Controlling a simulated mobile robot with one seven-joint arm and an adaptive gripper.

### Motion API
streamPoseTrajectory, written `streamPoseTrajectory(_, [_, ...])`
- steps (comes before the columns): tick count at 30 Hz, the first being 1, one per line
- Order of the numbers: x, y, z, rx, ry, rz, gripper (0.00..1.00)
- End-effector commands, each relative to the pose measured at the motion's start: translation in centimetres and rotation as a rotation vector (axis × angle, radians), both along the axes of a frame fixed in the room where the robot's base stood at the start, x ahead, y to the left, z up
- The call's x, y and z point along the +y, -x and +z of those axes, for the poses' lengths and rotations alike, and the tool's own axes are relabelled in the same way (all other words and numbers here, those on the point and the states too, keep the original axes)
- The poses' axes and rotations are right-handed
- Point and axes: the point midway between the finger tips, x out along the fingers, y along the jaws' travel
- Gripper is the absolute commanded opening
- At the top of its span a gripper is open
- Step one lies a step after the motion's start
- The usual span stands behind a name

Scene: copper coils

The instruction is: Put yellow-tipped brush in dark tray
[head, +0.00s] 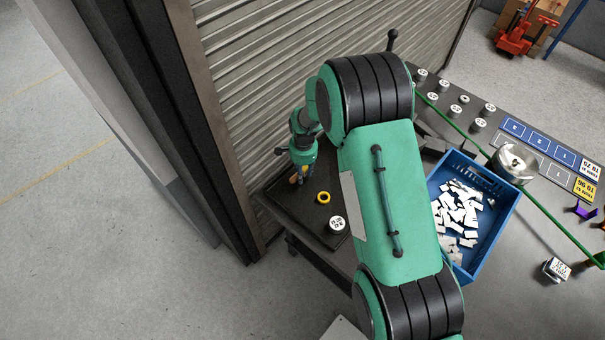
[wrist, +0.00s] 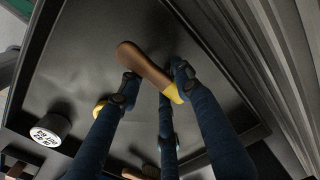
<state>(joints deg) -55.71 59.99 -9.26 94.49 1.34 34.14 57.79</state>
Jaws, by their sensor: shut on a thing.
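In the wrist view my gripper (wrist: 154,82) is shut on the yellow-tipped brush (wrist: 144,63), whose brown handle runs up-left and whose yellow end is by the right finger. The dark tray (wrist: 215,35) lies under the brush and fills most of that view; I cannot tell whether the brush touches its floor. In the head view my gripper (head: 301,176) points down over the far left part of the dark tray (head: 307,225). A small brown part of the brush (head: 293,179) shows beside the fingers.
A yellow ring (head: 323,197) and a black cylinder with a white labelled top (head: 336,223) stand in the tray. A ribbed shutter (head: 260,90) rises close behind it. A blue crate (head: 498,213) of white pieces is to the right, beyond my arm.

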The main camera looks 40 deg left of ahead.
Motion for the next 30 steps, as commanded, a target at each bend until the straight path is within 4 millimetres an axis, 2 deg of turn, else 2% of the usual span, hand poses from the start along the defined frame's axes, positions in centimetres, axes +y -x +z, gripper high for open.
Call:
streamPoseTrajectory(17, [0.04, -0.03, -1.00, -0.001, -0.001, 0.000, 0.07])
streamPoseTrajectory(18, [0.04, -0.03, -0.92, -0.001, -0.001, 0.000, 0.42])
streamPoseTrajectory(20, [0.04, -0.03, -0.90, -0.001, -0.001, 0.000, 0.53])
streamPoseTrajectory(30, [0.04, -0.03, -0.82, -0.001, -0.001, 0.000, 0.53])
